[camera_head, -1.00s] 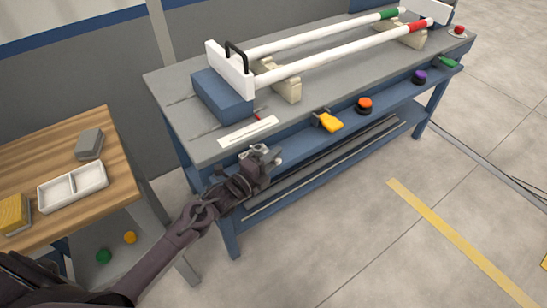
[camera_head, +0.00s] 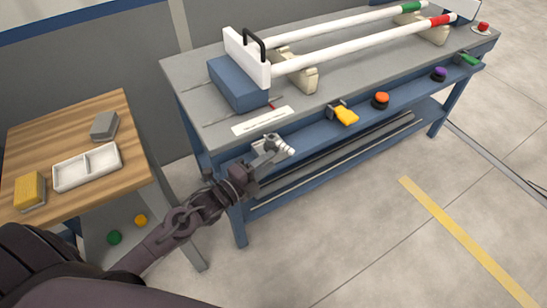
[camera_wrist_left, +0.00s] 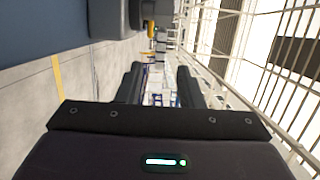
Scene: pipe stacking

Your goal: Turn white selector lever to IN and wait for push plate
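A small white cylindrical piece (camera_head: 286,147), which looks like the white selector lever, shows at the bench's front edge below a white label strip (camera_head: 262,121). My left gripper (camera_head: 268,150) is right at it, overlapping it in the head view; I cannot tell whether they touch. In the left wrist view its two dark fingers (camera_wrist_left: 161,88) stand apart with no object clearly between them. The white push plate (camera_head: 243,57) with a black handle stands upright against a blue block (camera_head: 238,84) at the near ends of the white pipes (camera_head: 350,47). My right gripper is out of view.
A yellow lever (camera_head: 345,116), an orange button (camera_head: 380,98) and a purple button (camera_head: 439,73) line the bench's blue front ledge. A wooden side table (camera_head: 92,195) with a white two-part tray (camera_head: 87,167) stands at the left. The floor at the right is clear.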

